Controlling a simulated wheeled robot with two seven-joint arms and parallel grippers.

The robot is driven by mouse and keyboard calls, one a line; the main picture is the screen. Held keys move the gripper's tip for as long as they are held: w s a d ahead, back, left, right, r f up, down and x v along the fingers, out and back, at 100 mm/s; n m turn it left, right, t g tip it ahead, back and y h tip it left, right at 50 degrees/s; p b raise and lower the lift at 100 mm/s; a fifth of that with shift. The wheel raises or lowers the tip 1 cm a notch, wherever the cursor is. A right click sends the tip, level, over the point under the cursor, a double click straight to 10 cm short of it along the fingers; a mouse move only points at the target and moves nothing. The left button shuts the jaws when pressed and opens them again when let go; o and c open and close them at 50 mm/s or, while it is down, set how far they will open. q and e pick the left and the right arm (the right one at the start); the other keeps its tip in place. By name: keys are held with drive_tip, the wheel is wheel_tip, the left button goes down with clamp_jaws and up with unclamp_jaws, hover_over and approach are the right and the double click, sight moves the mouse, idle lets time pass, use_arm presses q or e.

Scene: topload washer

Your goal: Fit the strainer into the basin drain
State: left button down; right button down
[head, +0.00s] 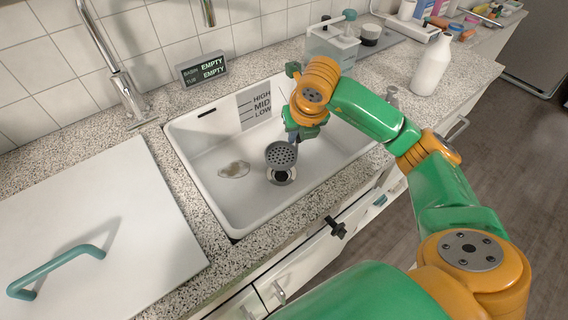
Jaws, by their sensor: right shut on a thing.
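The strainer (281,154) is a grey perforated disc, held above the basin floor. My right gripper (293,135) is shut on it, reaching over the basin from the right. The white basin (206,160) is set in the speckled counter. The drain (281,176) is a dark round hole with a metal rim in the basin floor, just below the strainer in the picture. The strainer hides the drain's far edge and appears apart from it. My left gripper is not in view.
A brownish puddle or stain (234,169) lies on the basin floor left of the drain. A faucet (123,85) stands at the back left. A white lid with a green handle (95,225) covers the left counter. A white bottle (431,65) stands right.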

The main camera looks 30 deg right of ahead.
drive_tip(key=f, duration=0.6)
drive_tip(key=shift+s+f, duration=0.1)
drive_tip(key=shift+s, duration=0.1)
drive_tip(key=shift+s+f, duration=0.1)
drive_tip(key=c, duration=1.1)
unclamp_jaws()
drive_tip(key=shift+o, duration=1)
drive_tip(key=shift+w+f, duration=0.1)
drive_tip(key=shift+w, duration=0.1)
drive_tip(key=v, duration=1.2)
drive_tip(key=shift+p, duration=0.3)
